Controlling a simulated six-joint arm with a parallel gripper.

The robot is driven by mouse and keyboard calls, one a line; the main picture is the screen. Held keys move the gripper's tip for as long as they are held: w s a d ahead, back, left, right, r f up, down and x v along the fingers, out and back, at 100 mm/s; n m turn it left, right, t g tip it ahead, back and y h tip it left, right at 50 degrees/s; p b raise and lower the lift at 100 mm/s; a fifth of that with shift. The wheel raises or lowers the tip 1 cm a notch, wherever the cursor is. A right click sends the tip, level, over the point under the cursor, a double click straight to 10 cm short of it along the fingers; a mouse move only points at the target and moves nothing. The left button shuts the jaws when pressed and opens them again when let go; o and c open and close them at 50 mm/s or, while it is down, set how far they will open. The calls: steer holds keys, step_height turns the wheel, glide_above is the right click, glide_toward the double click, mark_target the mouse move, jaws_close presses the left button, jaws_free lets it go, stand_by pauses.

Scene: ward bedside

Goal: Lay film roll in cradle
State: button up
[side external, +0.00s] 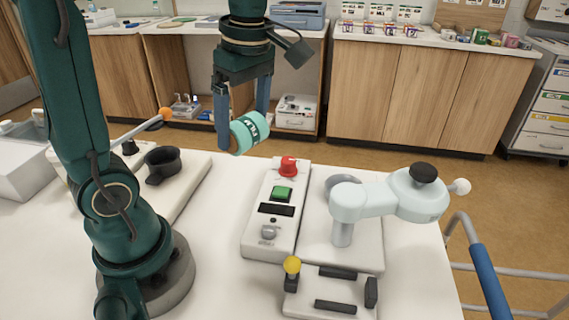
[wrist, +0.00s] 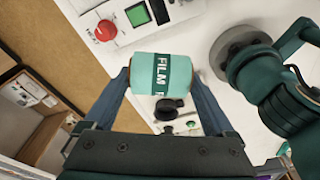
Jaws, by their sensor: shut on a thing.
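The film roll (side external: 250,131) is a mint-green cylinder with a darker band marked FILM. My gripper (side external: 243,128) is shut on it and holds it in the air, beyond the far edge of the white table. In the wrist view the film roll (wrist: 150,70) lies crosswise between the two blue fingers, one at each end. A low white base with dark blocks (side external: 331,292) and a yellow ball knob (side external: 292,265) stands at the table's front; it may be the cradle, but I cannot be sure. The roll is well apart from it.
A control box with a red button (side external: 288,166) and green button (side external: 283,193) stands mid-table. Right of it is a pale swing-arm device (side external: 390,200) with a black knob. A black cup-like part (side external: 163,164) sits left. A blue-handled rail (side external: 490,280) borders the right.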

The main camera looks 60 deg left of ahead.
steer(key=w+d+f+m+t, duration=0.1)
steer(key=d+m, duration=0.5)
steer(key=d, duration=0.5)
steer(key=w+d+f+m, duration=0.1)
steer(key=d+m, duration=0.5)
steer(key=d, duration=0.5)
steer(key=shift+d+f+m+t, duration=0.2)
steer(key=shift+f+m+t, duration=0.1)
steer(key=shift+t, duration=0.1)
steer(key=shift+h, duration=0.3)
steer(key=shift+w+f, duration=0.1)
steer(key=shift+f, duration=5.4)
steer(key=shift+f, duration=0.1)
steer(key=o, duration=1.2)
steer(key=shift+c, duration=0.2)
